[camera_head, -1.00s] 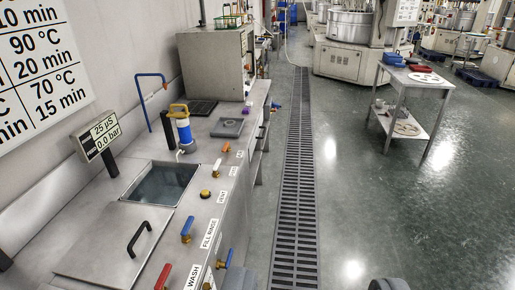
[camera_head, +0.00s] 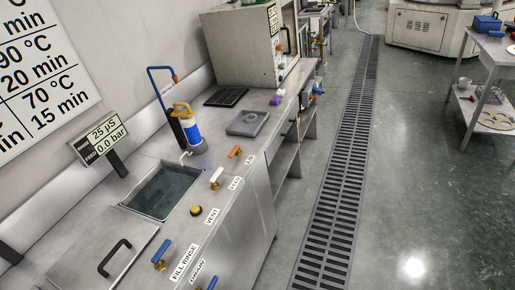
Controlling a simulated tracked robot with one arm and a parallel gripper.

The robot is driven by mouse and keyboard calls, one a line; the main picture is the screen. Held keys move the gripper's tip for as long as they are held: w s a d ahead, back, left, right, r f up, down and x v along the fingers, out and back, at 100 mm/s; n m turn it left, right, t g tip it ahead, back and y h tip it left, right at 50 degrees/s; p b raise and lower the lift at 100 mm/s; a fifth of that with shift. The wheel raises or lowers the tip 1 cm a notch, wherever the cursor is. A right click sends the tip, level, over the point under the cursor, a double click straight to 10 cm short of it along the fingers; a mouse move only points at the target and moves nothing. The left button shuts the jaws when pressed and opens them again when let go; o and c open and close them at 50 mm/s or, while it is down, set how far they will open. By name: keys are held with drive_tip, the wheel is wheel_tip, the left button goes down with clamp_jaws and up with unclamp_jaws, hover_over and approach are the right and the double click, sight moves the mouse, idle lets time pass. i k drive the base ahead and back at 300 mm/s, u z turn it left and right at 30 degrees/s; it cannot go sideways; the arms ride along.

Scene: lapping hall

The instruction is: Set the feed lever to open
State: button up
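The feed lever (camera_head: 217,175) is a small white handle on a brass valve on the steel bench top. A label that appears to read FEED (camera_head: 235,183) is beside it. The handle slants up and slightly right in the picture, roughly along the bench; I cannot tell from this whether it is open or closed. A display (camera_head: 99,138) behind the sink reads 25 µS and 0.0 bar, with FEED written on its edge. My gripper is not in view, and nothing touches the lever.
Near the lever are an orange lever (camera_head: 235,152), a black-and-yellow knob (camera_head: 196,210) and a blue lever (camera_head: 162,252). A sink (camera_head: 163,191), a blue-and-white canister (camera_head: 189,128) and a bent blue pipe (camera_head: 152,95) lie behind.

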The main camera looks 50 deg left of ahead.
sight(214, 181)
drive_tip(key=u, duration=0.15)
drive_tip(key=i, duration=1.3)
drive_tip(key=u, duration=0.85)
drive_tip(key=i, duration=0.8)
drive_tip(key=u, duration=0.35)
drive_tip(key=k, duration=0.95)
drive_tip(key=u, duration=0.15)
drive_tip(key=i, duration=0.95)
drive_tip(key=z, duration=0.05)
